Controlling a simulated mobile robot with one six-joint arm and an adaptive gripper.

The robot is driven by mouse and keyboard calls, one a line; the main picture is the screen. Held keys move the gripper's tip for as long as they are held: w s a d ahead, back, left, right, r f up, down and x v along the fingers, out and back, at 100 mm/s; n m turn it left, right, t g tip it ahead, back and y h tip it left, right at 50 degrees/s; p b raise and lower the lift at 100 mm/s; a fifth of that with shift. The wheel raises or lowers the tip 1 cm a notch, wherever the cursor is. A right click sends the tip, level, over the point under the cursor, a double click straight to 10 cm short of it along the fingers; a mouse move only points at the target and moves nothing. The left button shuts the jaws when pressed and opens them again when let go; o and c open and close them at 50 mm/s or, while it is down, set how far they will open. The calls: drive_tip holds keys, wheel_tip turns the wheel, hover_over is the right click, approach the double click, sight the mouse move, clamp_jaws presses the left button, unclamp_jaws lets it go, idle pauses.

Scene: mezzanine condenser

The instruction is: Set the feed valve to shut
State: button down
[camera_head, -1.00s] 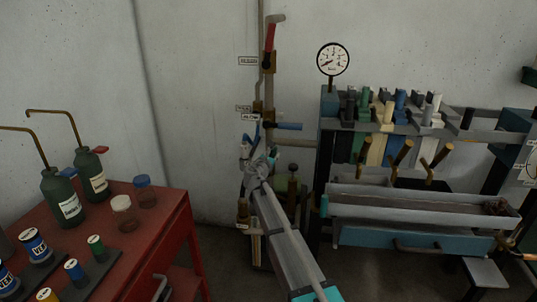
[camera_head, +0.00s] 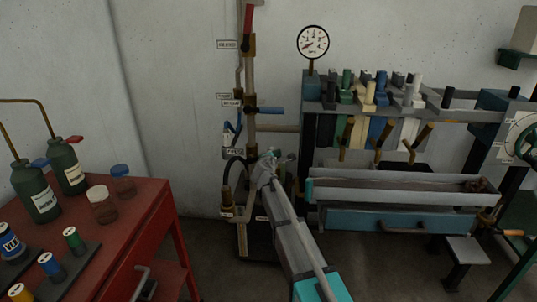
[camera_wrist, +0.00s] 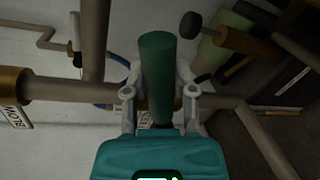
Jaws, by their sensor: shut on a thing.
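My gripper (camera_head: 272,160) is low on the right side of the upright pipe stand (camera_head: 250,80), below a blue lever (camera_head: 270,110). In the wrist view my gripper (camera_wrist: 159,88) has its two fingers shut on a green cylindrical handle (camera_wrist: 157,60). The handle points up in that view, and its lower end is hidden behind the gripper. I cannot read a label naming it as the feed valve. A red lever (camera_head: 248,25) hangs along the pipe at the top. A second blue lever (camera_head: 233,132) is left of the pipe.
A red cart (camera_head: 130,240) with bottles and cans stands at left. A grey rack (camera_head: 400,112) with coloured handles and a trough (camera_head: 400,200) stands at right. A round gauge (camera_head: 313,42) is above it. Pipes (camera_wrist: 65,90) run close behind the fingers.

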drive_tip(key=shift+d+f+m+y+b, duration=0.2)
drive_tip(key=shift+f+m+y+b, duration=0.15)
drive_tip(key=shift+f+m+b, duration=0.5)
drive_tip(key=shift+d+f+m+y+b, duration=0.15)
drive_tip(key=shift+f+m+y+b, duration=0.35)
drive_tip(key=shift+f+m, duration=0.55)
drive_tip(key=shift+c, duration=2)
unclamp_jaws()
drive_tip(key=shift+r, duration=0.1)
